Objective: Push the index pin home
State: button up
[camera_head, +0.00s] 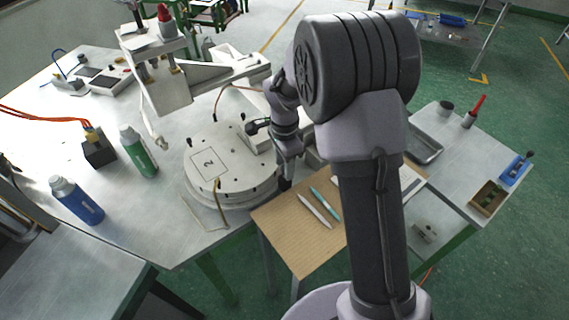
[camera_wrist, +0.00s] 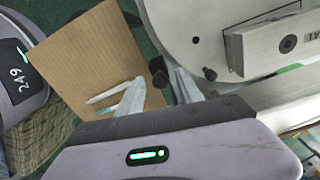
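A round white turntable (camera_head: 225,168) marked 2 sits on the grey bench in the head view. Its edge fills the upper right of the wrist view (camera_wrist: 190,22). A small black knob, which looks like the index pin (camera_wrist: 158,72), stands by the turntable's edge in the wrist view. In the head view a dark piece (camera_head: 285,184) shows there, just under my fingertips. My gripper (camera_wrist: 160,80) points down beside the turntable rim, its pale fingers apart on either side of the knob. I cannot tell whether they touch it or how far in the pin sits.
A tan board (camera_head: 290,235) with a white and a teal pen lies just in front. A white injection arm (camera_head: 185,85) overhangs the turntable. Green (camera_head: 138,150) and blue (camera_head: 76,200) bottles stand to the left. A grey tray (camera_head: 424,148) lies right of my arm.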

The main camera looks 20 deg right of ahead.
notch_tip(320, 180, up, 18)
jog(key=p, duration=0.4)
jog(key=shift+f, duration=0.25)
jog(key=s+a+f+n+t+y+b, duration=0.1)
jog(key=s+n+b, duration=0.4)
jog(key=s, duration=0.7)
jog(key=s+a+f+n+t+y+b, duration=0.1)
jog(key=s+a+f+n+t+b, duration=0.2)
jog(key=s, duration=0.9)
jog(key=f+n+t+b, duration=0.1)
jog(key=n+b, duration=0.2)
jog(key=b, duration=0.2)
jog(key=shift+s+t, duration=0.4)
